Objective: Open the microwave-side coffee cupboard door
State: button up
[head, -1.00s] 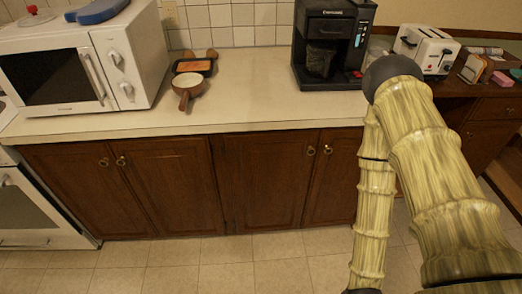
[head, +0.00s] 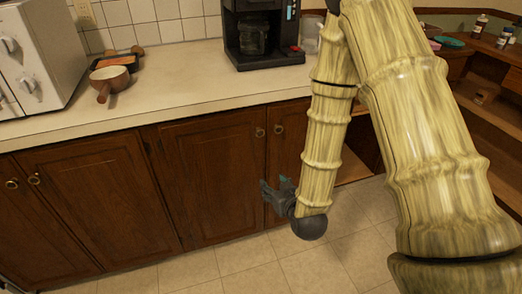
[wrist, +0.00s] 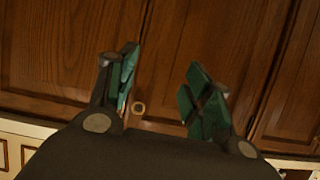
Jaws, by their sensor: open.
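The brown wooden cupboard door on the microwave side (head: 208,180), below the coffee maker, appears closed. Its brass ring pull (head: 260,132) is at its upper right, close to the pull of the neighbouring door (head: 278,129). My gripper (head: 268,198) is open and empty, in front of these doors and lower in the picture than the pulls. In the wrist view my gripper (wrist: 160,95) has its green-padded fingers spread before the wood. One ring pull (wrist: 138,108) shows between them, closer to the left finger. I cannot tell which door it belongs to.
The coffee maker (head: 262,35) stands on the pale counter (head: 180,80). A brown pan (head: 110,80) and the white microwave (head: 40,55) are farther left. Another pair of cupboard doors (head: 95,200) is at left. My arm hides part of the right side. Tiled floor (head: 240,268) is clear.

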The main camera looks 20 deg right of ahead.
aim_at(260, 134)
jog(key=w+r+t+b, duration=0.4)
jog(key=w+r+t, duration=0.1)
jog(key=r, duration=0.4)
jog(key=w+b, duration=0.1)
jog(key=w, duration=0.9)
jog(key=shift+w+d+f, duration=0.1)
jog(key=shift+w+d, duration=0.05)
jog(key=shift+w, duration=0.1)
grip_shut()
